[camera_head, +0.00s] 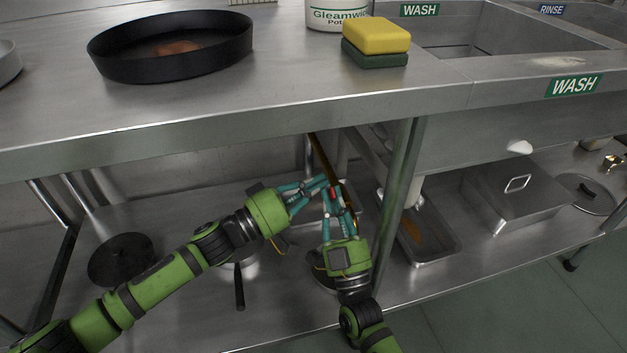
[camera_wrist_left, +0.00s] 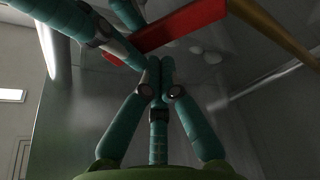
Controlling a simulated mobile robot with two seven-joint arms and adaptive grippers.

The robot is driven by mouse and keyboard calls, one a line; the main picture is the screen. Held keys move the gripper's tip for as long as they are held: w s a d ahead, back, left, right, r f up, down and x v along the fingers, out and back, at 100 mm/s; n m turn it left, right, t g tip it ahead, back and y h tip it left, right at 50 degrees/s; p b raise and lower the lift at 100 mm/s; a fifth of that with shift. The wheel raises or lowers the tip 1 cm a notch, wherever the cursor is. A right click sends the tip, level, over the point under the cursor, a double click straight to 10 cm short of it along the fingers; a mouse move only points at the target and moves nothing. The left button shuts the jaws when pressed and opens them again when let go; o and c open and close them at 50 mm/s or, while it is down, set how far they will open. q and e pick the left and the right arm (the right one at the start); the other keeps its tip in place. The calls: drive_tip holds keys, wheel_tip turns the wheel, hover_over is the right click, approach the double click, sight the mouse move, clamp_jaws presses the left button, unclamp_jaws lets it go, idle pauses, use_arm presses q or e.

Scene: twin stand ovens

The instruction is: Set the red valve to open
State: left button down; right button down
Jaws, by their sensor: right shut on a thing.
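The red valve handle (camera_wrist_left: 178,27) shows as a flat red bar at the top of the left wrist view, beside a brass pipe (camera_wrist_left: 272,28). In the head view only a small red part of the handle (camera_head: 334,190) shows between the teal fingers. My right gripper (camera_head: 336,192) comes from below and is shut on the handle; its teal fingers lie on both sides of the handle's left end in the left wrist view. My left gripper (camera_head: 322,182) is beside it, its fingertips (camera_wrist_left: 160,66) together and empty, just below the handle. The handle's pivot is largely hidden.
The steel counter edge (camera_head: 240,118) runs above both grippers, and a table leg (camera_head: 400,185) stands just right of them. The lower shelf (camera_head: 180,200) holds a dark round lid (camera_head: 121,259), a tray (camera_head: 440,250) and a lidded steel pan (camera_head: 520,193).

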use_arm(q)
drive_tip(key=shift+s+d+f, duration=0.35)
drive_tip(key=shift+s+f, duration=0.15)
drive_tip(key=shift+s, duration=0.2)
use_arm(e)
drive_tip(key=shift+w+d+f, duration=0.1)
drive_tip(key=c, duration=1.3)
unclamp_jaws()
use_arm(q)
drive_tip(key=shift+s+r, duration=0.1)
use_arm(e)
drive_tip(key=shift+r, duration=0.2)
use_arm(q)
drive_tip(key=shift+a, duration=0.1)
